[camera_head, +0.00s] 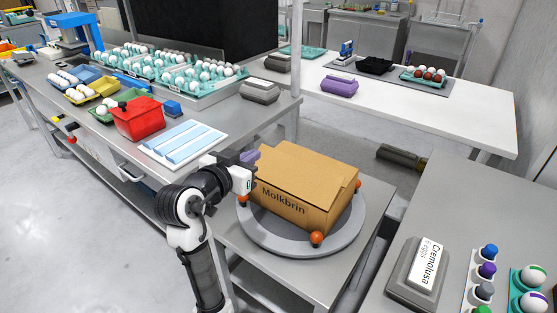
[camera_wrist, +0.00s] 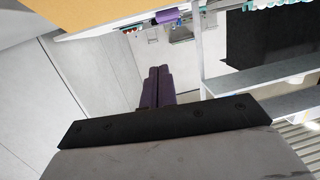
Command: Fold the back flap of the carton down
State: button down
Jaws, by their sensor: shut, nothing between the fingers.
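The brown carton (camera_head: 300,208), marked "Molkbrin", sits on a round grey turntable (camera_head: 282,249). Its top looks mostly covered by cardboard panels. A back panel (camera_head: 283,150) shows at the far left of the top, but its exact angle is hard to tell. A small flap edge sticks out at the right end. My gripper (camera_head: 250,156) is at the carton's back left corner, near top height, with purple fingers. In the wrist view the fingers (camera_wrist: 158,72) are together and empty. Cardboard (camera_wrist: 95,12) fills the upper left there. Whether the fingers touch the carton cannot be told.
Orange knobs (camera_head: 316,238) stand at the turntable rim. A red box (camera_head: 138,118), a blue-and-white panel (camera_head: 183,143) and egg trays lie on the left bench. A grey "Cremolusa" box (camera_head: 420,272) is on the right table. A white table (camera_head: 440,112) stands behind.

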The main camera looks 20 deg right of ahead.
jog(key=s+d+f+m+g, duration=0.1)
jog(key=d+f+g, duration=0.1)
jog(key=d, duration=0.1)
jog(key=p, duration=0.2)
send_over(292, 170)
jog(key=s+a, duration=0.2)
jog(key=shift+a+f+h, duration=0.15)
jog(key=shift+f+h, duration=0.15)
jog(key=shift+f, duration=0.65)
jog(key=f, duration=0.1)
jog(key=w+d+f, duration=0.1)
jog(key=f+p, duration=0.1)
jog(key=shift+w+d, duration=0.25)
jog(key=shift+d, duration=0.1)
jog(key=shift+w+d+f, duration=0.2)
jog(key=shift+f, duration=0.25)
jog(key=shift+p, duration=0.45)
